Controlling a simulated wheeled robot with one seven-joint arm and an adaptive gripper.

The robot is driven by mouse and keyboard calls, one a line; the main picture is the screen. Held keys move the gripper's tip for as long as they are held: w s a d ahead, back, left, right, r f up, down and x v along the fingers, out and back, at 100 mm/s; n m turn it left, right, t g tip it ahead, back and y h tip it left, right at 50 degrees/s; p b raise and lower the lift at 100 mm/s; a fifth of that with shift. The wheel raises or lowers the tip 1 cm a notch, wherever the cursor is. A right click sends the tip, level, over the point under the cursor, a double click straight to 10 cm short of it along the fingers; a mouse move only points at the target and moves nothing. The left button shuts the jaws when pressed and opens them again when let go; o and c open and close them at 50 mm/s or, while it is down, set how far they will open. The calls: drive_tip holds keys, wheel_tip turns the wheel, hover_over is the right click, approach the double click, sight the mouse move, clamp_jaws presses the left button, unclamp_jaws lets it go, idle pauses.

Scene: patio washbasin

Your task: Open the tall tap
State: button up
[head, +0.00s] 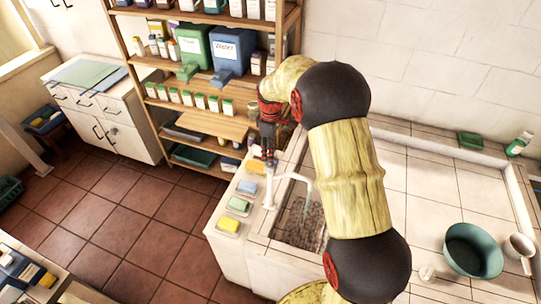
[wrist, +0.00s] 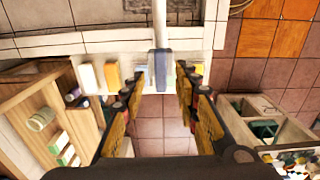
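The tall tap (head: 269,190) is pale and stands upright on the left rim of the basin (head: 299,228), its spout reaching right over the basin. In the wrist view the tap's grey-blue part (wrist: 161,70) shows ahead, in line with the gap between my fingertips. My gripper (head: 268,152) is above and just behind the tap in the head view. In the wrist view my gripper (wrist: 160,82) is open, its two fingers wide apart with nothing clasped between them. Whether a finger touches the tap cannot be told.
Sponges in dishes, including a green one (head: 238,205) and a yellow one (head: 230,226), line the ledge left of the tap. A wooden shelf (head: 215,123) with bottles and boxes stands behind.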

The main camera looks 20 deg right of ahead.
wheel_tip(320, 180, up, 10)
drive_tip(key=shift+f, duration=0.15)
idle(0.6)
drive_tip(key=s+a+f+m+t+b, duration=0.2)
drive_tip(key=s+b, duration=0.4)
drive_tip(key=s, duration=0.5)
drive_tip(key=s+a+f+m+t+b, duration=0.1)
drive_tip(key=s+a+f+m+b, duration=0.2)
drive_tip(key=s+a+b, duration=0.3)
drive_tip(key=s+a+f+m+t+b, duration=0.2)
drive_tip(key=s+b, duration=0.6)
drive_tip(key=s, duration=0.8)
drive_tip(key=shift+s+a+f+m+t, duration=0.15)
drive_tip(key=shift+a+f+m+t, duration=0.15)
drive_tip(key=shift+a+m, duration=0.8)
